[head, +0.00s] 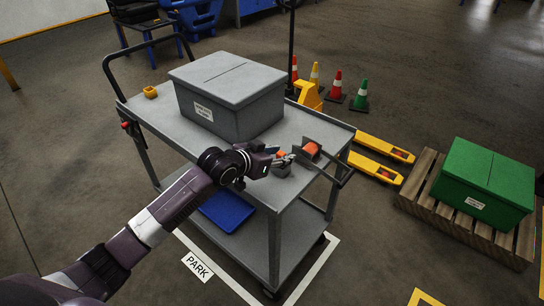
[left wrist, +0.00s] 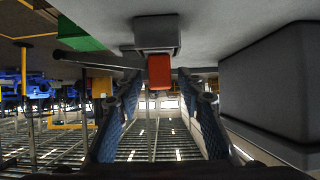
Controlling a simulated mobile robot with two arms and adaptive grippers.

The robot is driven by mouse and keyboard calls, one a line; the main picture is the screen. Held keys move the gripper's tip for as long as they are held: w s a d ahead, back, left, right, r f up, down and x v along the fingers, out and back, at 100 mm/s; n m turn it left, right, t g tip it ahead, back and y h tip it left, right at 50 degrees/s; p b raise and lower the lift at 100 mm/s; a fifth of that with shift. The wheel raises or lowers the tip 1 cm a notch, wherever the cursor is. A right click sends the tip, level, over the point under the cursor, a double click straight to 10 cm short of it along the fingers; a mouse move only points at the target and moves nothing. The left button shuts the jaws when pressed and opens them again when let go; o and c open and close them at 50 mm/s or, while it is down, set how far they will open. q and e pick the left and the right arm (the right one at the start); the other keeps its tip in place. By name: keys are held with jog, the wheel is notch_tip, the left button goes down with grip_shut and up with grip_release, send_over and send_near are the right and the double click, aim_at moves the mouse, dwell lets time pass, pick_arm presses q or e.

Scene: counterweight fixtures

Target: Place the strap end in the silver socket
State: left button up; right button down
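My left gripper (head: 284,158) is over the near right end of the grey cart top. In the left wrist view, which looks upside down, its two fingers (left wrist: 160,112) are apart with nothing clamped between them. An orange-red block (left wrist: 159,72) projects from a small grey block (left wrist: 156,35) and lines up with the gap between the fingers. In the head view the small grey block (head: 283,170) is partly hidden by the gripper. Another orange piece (head: 311,149) sits on a grey bracket just to the right. I cannot make out which piece is the strap end or the silver socket.
A large grey lidded box (head: 235,115) fills much of the cart top (head: 160,122). A yellow pallet jack (head: 375,145), cones, and a green box (head: 487,175) on a pallet stand to the right.

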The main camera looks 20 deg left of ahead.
pick_arm(q)
jog(key=v, duration=1.1)
jog(key=shift+s, duration=0.4)
jog(key=shift+a, duration=0.1)
